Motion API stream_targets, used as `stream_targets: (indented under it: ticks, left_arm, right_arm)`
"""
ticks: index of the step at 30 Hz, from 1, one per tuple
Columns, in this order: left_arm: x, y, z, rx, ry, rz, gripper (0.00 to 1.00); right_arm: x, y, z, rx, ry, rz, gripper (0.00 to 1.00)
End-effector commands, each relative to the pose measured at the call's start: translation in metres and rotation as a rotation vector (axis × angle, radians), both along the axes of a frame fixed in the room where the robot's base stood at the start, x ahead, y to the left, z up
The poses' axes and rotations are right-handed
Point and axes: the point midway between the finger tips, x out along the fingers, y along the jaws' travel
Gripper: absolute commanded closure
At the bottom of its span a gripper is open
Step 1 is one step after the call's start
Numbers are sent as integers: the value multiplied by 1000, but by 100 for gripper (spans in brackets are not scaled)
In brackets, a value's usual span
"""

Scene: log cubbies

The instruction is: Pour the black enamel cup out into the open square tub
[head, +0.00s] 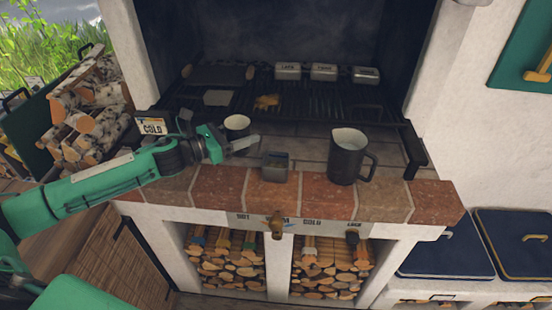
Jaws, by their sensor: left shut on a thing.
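The black enamel cup (237,121) has a dark outside and a pale inside, and it looks upright. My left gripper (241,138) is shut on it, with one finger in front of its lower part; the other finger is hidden. The open square tub (276,174) is small and grey, on the brick and tile ledge, to the right of and nearer than the cup. What is in the cup or tub cannot be made out. I cannot tell whether the cup touches the ledge. My right gripper is not in view.
A tall dark jug (346,160) with a handle stands right of the tub. Behind is a grill grate (320,100) with several labelled tins (323,72). The brick edge (380,200) runs along the front.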

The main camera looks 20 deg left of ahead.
Motion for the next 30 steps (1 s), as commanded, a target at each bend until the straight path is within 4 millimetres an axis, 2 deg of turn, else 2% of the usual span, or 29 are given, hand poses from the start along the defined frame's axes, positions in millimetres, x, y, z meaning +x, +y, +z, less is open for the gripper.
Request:
stream_targets:
  ticks: [14, 30]
  left_arm:
    - [0, 0, 48, 1, -2, 0, 69]
    - [0, 0, 48, 1, -1, 0, 69]
  right_arm:
    - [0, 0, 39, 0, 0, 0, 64]
    - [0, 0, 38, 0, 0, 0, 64]
